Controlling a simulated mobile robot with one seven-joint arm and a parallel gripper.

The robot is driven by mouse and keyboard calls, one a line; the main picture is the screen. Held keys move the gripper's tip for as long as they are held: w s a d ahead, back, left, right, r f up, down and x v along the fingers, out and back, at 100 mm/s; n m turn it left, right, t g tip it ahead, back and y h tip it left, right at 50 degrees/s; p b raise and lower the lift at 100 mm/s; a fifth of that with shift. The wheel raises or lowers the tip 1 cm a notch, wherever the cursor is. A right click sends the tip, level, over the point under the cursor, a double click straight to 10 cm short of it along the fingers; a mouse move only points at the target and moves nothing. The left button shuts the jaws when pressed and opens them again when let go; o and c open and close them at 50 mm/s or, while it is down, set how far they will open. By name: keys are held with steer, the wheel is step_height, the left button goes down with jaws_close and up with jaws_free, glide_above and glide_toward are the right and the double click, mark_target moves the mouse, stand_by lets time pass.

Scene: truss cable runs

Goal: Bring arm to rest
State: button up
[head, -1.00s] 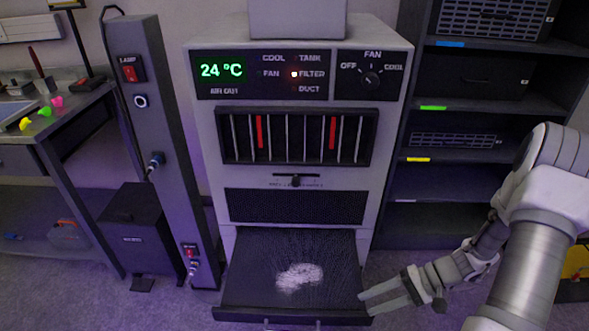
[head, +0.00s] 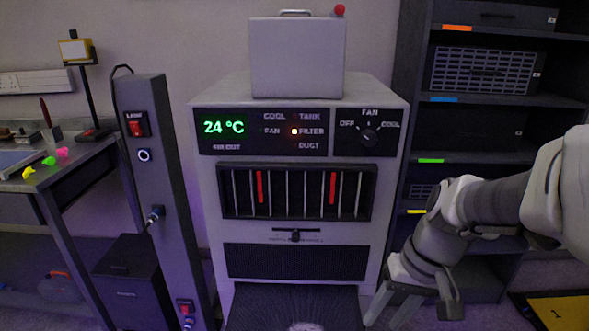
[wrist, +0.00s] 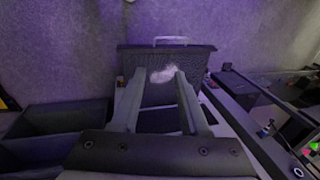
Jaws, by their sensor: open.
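My gripper (head: 386,314) is at the lower right of the head view, beside the grey cooler cabinet (head: 208,200), its fingers pointing down. It is open and nothing shows between its fingers. My arm reaches in from the right, bent at the elbow. The dark filter tray (head: 290,298) sticks out of the cabinet's bottom, with a pale dusty patch (head: 305,326) on it cut off by the frame edge. The wrist view shows my gripper's two fingers (wrist: 158,78) apart, with the tray (wrist: 200,55) and the dusty patch (wrist: 162,74) beyond them.
A dark shelf unit (head: 470,111) with coloured labels stands right of the cabinet, behind my arm. A workbench (head: 60,165) is at far left. A yellow floor marking (head: 560,312) lies lower right.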

steer(key=s+a+r+t+h, duration=0.1)
steer(key=s+r+t+h, duration=0.2)
steer(key=s+r+t, duration=0.35)
step_height(320, 180, up, 18)
steer(key=g+p, duration=0.1)
steer(key=p, duration=1.5)
steer(key=shift+n, duration=0.4)
steer(key=shift+w+a+g, duration=0.1)
steer(key=shift+a+g, duration=0.1)
steer(key=shift+g, duration=0.05)
